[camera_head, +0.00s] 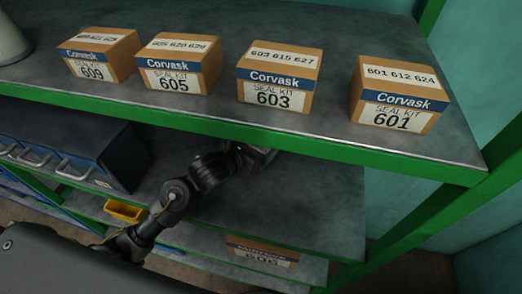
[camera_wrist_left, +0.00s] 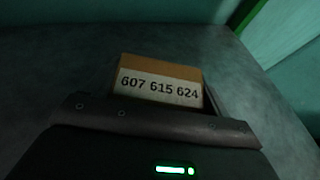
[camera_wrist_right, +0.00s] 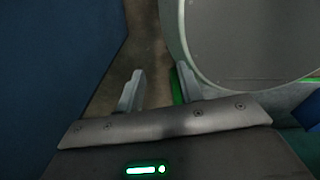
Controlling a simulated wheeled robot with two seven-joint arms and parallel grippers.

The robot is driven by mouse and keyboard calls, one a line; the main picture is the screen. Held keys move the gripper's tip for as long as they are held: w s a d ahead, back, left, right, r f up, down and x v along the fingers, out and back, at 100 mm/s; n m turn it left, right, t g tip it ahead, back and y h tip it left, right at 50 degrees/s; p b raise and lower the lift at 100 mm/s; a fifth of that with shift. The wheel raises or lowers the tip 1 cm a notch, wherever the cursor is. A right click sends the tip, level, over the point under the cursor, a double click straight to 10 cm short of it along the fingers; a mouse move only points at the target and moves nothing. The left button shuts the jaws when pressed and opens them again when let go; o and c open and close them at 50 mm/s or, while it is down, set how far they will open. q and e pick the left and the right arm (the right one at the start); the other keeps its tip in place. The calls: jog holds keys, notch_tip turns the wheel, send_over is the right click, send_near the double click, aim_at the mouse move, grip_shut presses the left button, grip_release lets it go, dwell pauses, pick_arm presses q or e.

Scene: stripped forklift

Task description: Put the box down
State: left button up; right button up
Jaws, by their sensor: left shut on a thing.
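My left arm reaches in from the left over the middle shelf in the head view, with the left gripper (camera_head: 258,155) partly under the top shelf. In the left wrist view that gripper is shut on a small brown box (camera_wrist_left: 160,82) with a white label reading 607 615 624. The box lies over the grey middle shelf (camera_head: 310,205); I cannot tell whether it touches it. The top shelf's edge hides the box in the head view. My right gripper (camera_wrist_right: 158,75) is open and empty in the right wrist view, away from the shelves.
Several Corvask seal kit boxes (camera_head: 275,90) stand on the top shelf, above a green front beam (camera_head: 240,131). A yellow bin (camera_head: 124,210) and a box (camera_head: 262,250) sit lower. The middle shelf's right part is clear.

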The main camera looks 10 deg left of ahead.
pick_arm(q)
notch_tip(320, 180, down, 3)
jog(key=shift+w+r+b, duration=0.15)
jog(key=shift+b, duration=0.15)
jog(key=shift+r, duration=0.15)
jog(key=shift+s, duration=0.25)
jog(key=shift+f, duration=0.2)
jog(key=o, duration=1.1)
jog(key=shift+w, duration=0.1)
jog(key=shift+c, duration=0.2)
jog(key=shift+r, duration=0.1)
pick_arm(e)
jog(key=shift+w+f, duration=0.35)
jog(key=shift+f, duration=0.55)
pick_arm(q)
jog(key=shift+r, duration=0.1)
pick_arm(e)
jog(key=shift+r, duration=0.1)
